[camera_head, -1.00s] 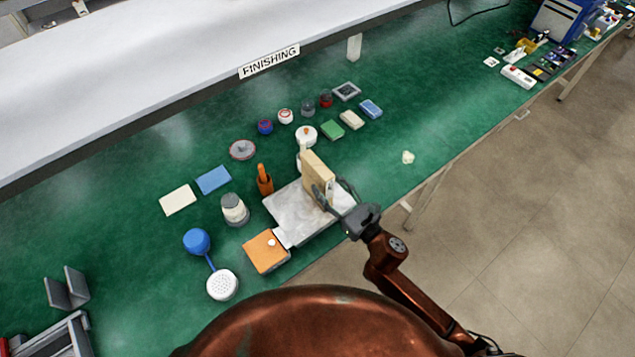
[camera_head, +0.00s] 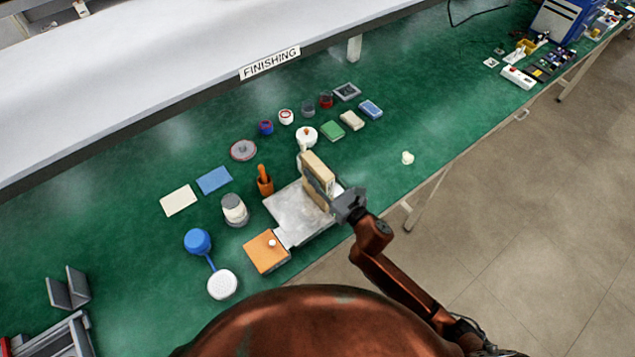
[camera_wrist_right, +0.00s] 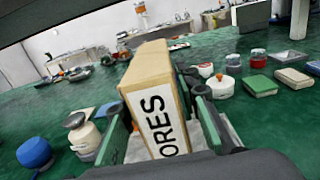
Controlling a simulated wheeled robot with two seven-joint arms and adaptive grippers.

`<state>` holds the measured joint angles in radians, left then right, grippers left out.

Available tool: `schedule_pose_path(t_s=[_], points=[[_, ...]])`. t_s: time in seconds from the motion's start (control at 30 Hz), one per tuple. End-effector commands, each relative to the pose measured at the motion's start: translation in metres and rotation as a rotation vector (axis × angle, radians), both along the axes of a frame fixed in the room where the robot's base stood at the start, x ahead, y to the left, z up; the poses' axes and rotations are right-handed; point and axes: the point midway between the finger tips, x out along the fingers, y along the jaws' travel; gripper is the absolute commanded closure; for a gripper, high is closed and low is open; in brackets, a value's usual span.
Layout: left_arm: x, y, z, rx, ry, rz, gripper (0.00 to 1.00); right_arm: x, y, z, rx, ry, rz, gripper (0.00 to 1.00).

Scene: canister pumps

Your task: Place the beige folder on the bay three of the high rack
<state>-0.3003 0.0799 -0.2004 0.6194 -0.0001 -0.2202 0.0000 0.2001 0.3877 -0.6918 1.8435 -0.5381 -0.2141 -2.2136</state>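The beige folder (camera_head: 318,168) is a box-like upright block standing on a grey metal plate (camera_head: 296,218) on the green bench. In the right wrist view the folder (camera_wrist_right: 150,75) carries a white label reading "ORES", partly hidden. My right gripper (camera_head: 322,186) is at the folder, with one finger on each side of it. In the wrist view, narrow gaps seem to show between the fingers (camera_wrist_right: 160,120) and the folder, so it looks open around it. My left gripper is not in view. No rack with marked bays can be made out.
A white shelf with a "FINISHING" sign (camera_head: 270,63) runs behind the bench. An orange box (camera_head: 266,251), a white-lidded jar (camera_head: 234,208) and an orange holder (camera_head: 264,182) stand close left. Grey upright plates (camera_head: 67,288) stand at lower left. The bench right of the folder is mostly clear.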

Motion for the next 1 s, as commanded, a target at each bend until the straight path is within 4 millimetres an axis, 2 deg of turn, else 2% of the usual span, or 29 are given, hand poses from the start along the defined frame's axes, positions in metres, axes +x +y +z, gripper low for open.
schedule_pose_path(t_s=[0.03, 0.4, 1.0], points=[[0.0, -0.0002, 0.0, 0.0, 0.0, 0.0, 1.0, 0.0, -0.0001, -0.0001, 0.0, 0.0, 0.0, 0.76], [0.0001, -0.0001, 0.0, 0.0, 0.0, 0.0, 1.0, -0.0001, -0.0002, -0.0001, 0.0, 0.0, 0.0, 1.0], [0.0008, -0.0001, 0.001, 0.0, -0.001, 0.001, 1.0, 0.0001, -0.0002, 0.0042, -0.001, -0.002, 0.0, 1.0]])
